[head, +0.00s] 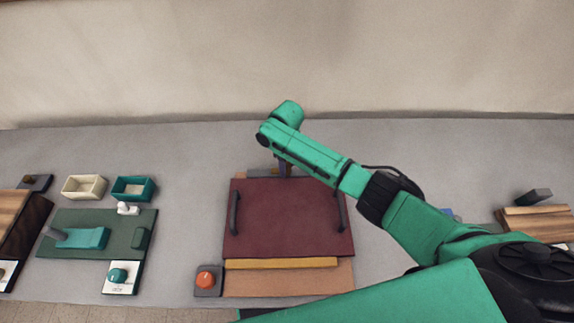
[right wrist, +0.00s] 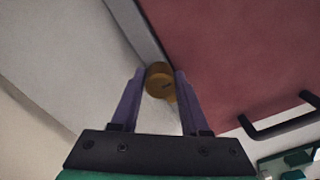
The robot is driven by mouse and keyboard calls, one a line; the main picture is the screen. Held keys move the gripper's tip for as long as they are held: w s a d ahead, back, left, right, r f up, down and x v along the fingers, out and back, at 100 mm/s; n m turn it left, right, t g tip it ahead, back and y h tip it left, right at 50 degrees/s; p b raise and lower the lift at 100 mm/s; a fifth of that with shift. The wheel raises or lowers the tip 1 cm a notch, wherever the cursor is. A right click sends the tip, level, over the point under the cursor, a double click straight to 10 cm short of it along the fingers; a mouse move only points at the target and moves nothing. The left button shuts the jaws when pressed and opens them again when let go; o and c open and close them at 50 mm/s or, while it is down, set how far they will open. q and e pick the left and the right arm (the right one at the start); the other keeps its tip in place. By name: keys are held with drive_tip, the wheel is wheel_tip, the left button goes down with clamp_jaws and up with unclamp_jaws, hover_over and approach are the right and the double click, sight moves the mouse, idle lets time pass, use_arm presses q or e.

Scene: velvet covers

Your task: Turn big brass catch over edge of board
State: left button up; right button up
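The dark red board (head: 287,222) lies flat at the middle of the table, with a black handle at each side; part of it shows at the upper right of the right wrist view (right wrist: 245,55). The brass catch (right wrist: 159,84) is round and sits at the board's edge in the right wrist view; in the head view my arm hides it. My right gripper (head: 285,171) points down at the board's back edge. Its purple fingers (right wrist: 160,72) stand apart, one on each side of the catch; firm contact is not visible. My left gripper is not in view.
A yellow strip (head: 281,263) and a tan panel (head: 290,281) lie at the board's front, beside an orange knob (head: 206,279). A green board (head: 120,225) and two small trays (head: 84,187) (head: 133,188) stand left. Wooden blocks (head: 537,222) are right. The grey table behind is clear.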

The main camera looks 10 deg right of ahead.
clamp_jaws()
drive_tip(key=shift+r+n, duration=0.1)
drive_tip(key=shift+n, duration=0.5)
drive_tip(key=shift+n+p, duration=0.45)
drive_tip(key=shift+n, duration=0.65)
drive_tip(key=n, duration=0.3)
drive_tip(key=shift+w+n, duration=0.15)
drive_tip(key=shift+n, duration=0.15)
drive_tip(key=n, duration=0.5)
drive_tip(key=shift+n, duration=0.3)
drive_tip(key=n, duration=0.5)
drive_tip(key=shift+w, duration=0.1)
drive_tip(key=shift+n, duration=0.3)
